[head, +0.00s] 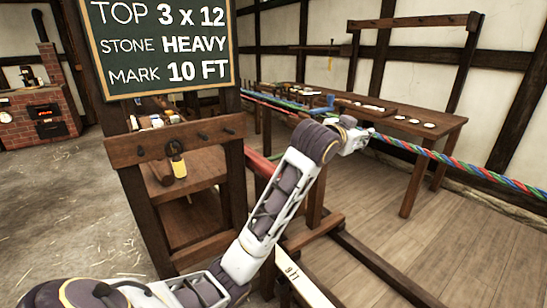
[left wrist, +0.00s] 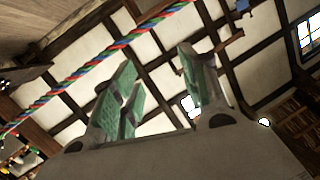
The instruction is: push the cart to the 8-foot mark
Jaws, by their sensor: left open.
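A dark wooden upright on a crosswise foot (head: 314,231), seemingly part of the cart, stands at the floor rails behind my left forearm; the arm hides much of it. A white strip (head: 305,282) with small black markings lies along the rail; I cannot read them surely. My left gripper (head: 362,136) is beside the multicoloured rope (head: 430,155), above the upright. In the left wrist view its green-padded fingers (left wrist: 160,88) are apart with nothing between them. The rope (left wrist: 95,75) passes beyond the fingers there. My right gripper is not in view.
A chalkboard (head: 160,45) reads "TOP 3 x 12, STONE HEAVY, MARK 10 FT". Below it is a wooden stand (head: 180,143) with pegs and shelves. A long table (head: 446,122) runs along the back wall. Floor at the right (head: 480,250) is clear. A brick forge (head: 38,115) is far left.

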